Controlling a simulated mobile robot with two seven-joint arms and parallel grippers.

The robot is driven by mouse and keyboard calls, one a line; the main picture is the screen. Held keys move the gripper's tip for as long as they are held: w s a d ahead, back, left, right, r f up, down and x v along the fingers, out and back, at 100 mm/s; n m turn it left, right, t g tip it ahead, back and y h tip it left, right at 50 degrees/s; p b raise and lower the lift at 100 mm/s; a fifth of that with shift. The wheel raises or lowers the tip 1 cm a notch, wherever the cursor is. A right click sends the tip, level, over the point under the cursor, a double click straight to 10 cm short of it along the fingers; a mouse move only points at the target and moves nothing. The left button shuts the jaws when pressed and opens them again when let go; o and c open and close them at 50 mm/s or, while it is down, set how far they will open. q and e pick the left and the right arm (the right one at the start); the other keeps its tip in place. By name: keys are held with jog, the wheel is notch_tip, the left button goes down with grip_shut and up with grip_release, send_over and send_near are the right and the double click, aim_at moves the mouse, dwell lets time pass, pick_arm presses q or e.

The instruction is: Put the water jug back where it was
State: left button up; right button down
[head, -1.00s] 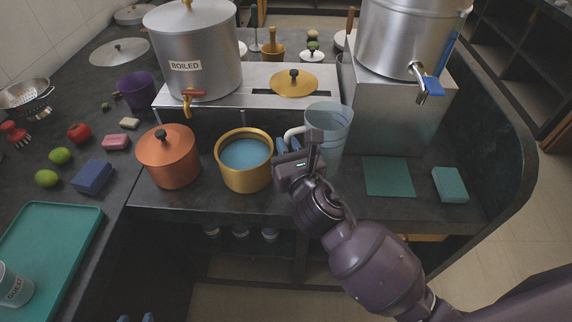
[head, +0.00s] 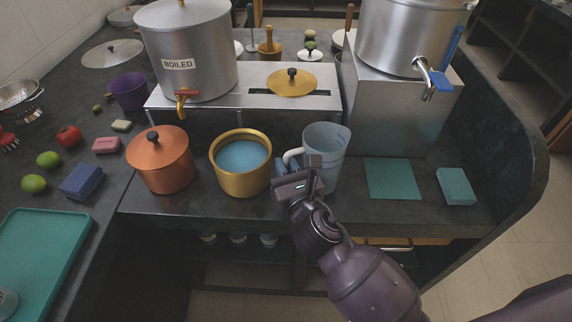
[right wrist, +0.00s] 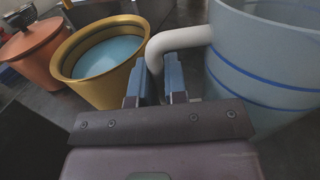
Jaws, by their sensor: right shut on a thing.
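The water jug (head: 328,147) is a translucent blue-grey beaker with a white handle. It is upright on or just above the dark counter, between the gold pot and the teal mat (head: 391,180); whether its base touches is unclear. My right gripper (head: 293,172) is shut on the jug's handle, on its left side. In the right wrist view the blue fingers (right wrist: 163,82) are at the white handle (right wrist: 172,42), and the jug (right wrist: 262,65) fills the right side, with blue lines around it. My left gripper is not in view.
The gold pot (head: 242,182) of blue liquid and the lidded copper pot (head: 162,165) stand left of the jug. A steel block (head: 390,120) bearing a tapped canister (head: 412,35) is behind right. A teal sponge (head: 456,186) lies right of the mat, which is bare.

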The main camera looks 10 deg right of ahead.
jog(key=c, duration=1.2)
grip_release()
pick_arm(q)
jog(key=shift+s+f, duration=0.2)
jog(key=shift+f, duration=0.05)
pick_arm(e)
jog(key=shift+o, duration=0.3)
